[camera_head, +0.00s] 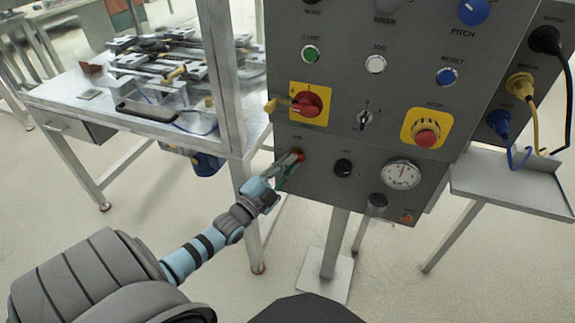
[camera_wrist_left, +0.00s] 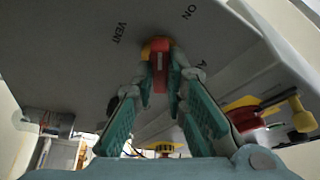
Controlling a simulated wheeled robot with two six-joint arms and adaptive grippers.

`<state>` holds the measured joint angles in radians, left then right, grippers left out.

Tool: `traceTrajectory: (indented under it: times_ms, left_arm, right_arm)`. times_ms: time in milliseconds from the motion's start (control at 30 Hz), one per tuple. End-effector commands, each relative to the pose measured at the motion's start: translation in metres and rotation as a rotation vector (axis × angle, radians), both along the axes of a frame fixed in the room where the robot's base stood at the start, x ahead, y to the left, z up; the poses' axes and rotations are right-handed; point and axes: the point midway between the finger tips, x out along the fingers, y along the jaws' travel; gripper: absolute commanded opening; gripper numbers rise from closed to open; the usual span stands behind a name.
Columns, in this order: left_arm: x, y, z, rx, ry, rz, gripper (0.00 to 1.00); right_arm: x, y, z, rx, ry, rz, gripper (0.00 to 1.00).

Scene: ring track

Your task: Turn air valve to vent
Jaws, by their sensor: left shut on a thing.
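The air valve (camera_head: 299,155) is a small red handle low on the left of the grey control panel (camera_head: 330,140). My left gripper (camera_head: 289,167) reaches it from the lower left and partly covers it. In the left wrist view the valve's red and yellow handle (camera_wrist_left: 159,70) lies between the fingertips of my left gripper (camera_wrist_left: 160,84), which are shut on it. The words VENT and ON are printed on the panel beyond the handle, VENT to the left and ON to the right. Which mark the handle points at is unclear. My right gripper is not in view.
A red rotary switch on a yellow plate (camera_head: 307,103) sits just above the valve. A black knob (camera_head: 343,167) and a pressure gauge (camera_head: 401,174) are to its right. A metal frame post (camera_head: 222,80) and workbench (camera_head: 60,95) stand close on the left.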

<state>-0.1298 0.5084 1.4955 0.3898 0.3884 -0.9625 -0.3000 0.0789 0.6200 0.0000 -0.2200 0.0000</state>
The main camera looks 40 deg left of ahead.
Motion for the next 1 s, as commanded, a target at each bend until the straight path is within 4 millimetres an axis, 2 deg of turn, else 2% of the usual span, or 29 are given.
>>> traceTrajectory:
  times_ms: [700, 1000]
  left_arm:
    - [0.0022, -0.0043, -0.0024, -0.640, -0.225, 0.000, 0.00]
    - [0.0029, -0.0061, -0.0023, -0.862, -0.303, -0.001, 0.00]
  right_arm:
    - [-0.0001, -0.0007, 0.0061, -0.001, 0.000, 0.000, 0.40]
    - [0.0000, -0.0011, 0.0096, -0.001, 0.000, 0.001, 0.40]
